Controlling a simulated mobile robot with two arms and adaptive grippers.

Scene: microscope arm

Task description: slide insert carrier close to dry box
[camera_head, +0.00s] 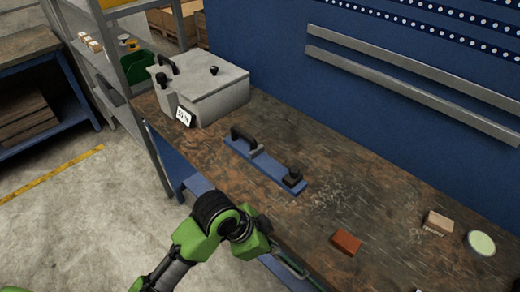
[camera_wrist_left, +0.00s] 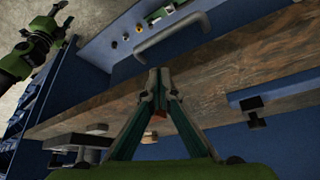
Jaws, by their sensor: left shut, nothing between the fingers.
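The insert carrier is a long blue bar (camera_head: 268,168) lying on the bench, with a black arched handle at its far left end and a black knob at its near right end. Part of it shows at the right of the left wrist view (camera_wrist_left: 285,92). The dry box (camera_head: 215,92), pale grey with a black handle, knobs and a small display, stands beyond the carrier's handle end, with a gap between them. My left gripper (camera_head: 266,224) is at the bench's front edge, apart from the carrier. Its fingers (camera_wrist_left: 158,75) meet, empty. My right arm shows in the left wrist view; its fingers are unclear.
A red-brown block (camera_head: 345,241), a tan box (camera_head: 437,223) and a pale green disc (camera_head: 481,243) lie on the right of the bench (camera_head: 370,200). A shelf rack (camera_head: 122,62) stands left of the dry box. The bench between carrier and dry box looks clear.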

